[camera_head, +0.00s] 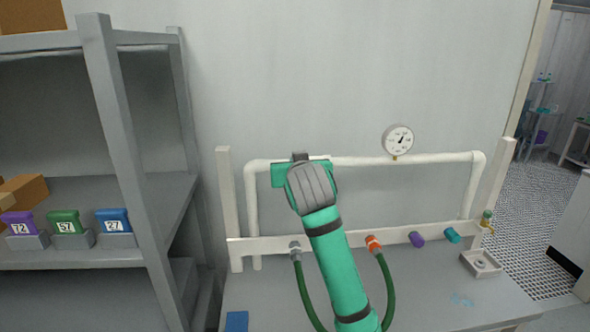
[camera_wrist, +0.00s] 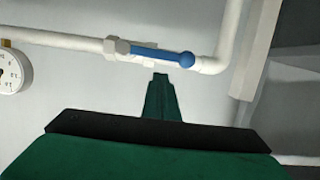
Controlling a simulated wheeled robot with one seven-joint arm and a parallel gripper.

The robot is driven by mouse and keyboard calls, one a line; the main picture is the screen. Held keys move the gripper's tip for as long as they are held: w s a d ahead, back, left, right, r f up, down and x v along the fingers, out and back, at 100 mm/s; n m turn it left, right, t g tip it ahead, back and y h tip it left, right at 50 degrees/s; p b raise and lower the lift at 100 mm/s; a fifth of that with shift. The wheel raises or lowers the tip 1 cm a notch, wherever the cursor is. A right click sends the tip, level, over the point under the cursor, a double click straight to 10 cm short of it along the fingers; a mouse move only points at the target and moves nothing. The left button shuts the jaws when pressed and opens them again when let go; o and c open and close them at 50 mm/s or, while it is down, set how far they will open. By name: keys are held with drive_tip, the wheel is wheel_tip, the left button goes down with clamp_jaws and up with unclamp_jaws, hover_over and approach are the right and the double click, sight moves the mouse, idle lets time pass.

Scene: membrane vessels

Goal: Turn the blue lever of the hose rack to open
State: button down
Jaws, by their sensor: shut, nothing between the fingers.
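The blue lever (camera_wrist: 160,54) shows in the wrist view, with a round knob at its right end. It lies nearly along the white pipe (camera_wrist: 70,40), running from a pale valve fitting (camera_wrist: 116,47). My gripper (camera_wrist: 161,78) is shut and empty, its fingertips just below the lever in that view, with a small visible gap; I cannot tell the depth. In the head view my gripper (camera_head: 300,158) is in front of the upper left part of the rack's pipe (camera_head: 350,161), and my wrist hides the lever there.
A pressure gauge (camera_head: 398,139) stands on the pipe; it also shows in the wrist view (camera_wrist: 12,72). Hoses hang from grey (camera_head: 295,248) and orange (camera_head: 373,243) connectors on the lower rail. Grey shelving (camera_head: 120,120) stands at left. A small tray (camera_head: 480,264) sits on the bench at right.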

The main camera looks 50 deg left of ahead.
drive_tip(key=r+v, duration=0.2)
drive_tip(key=v, duration=0.8)
drive_tip(key=shift+w, duration=0.1)
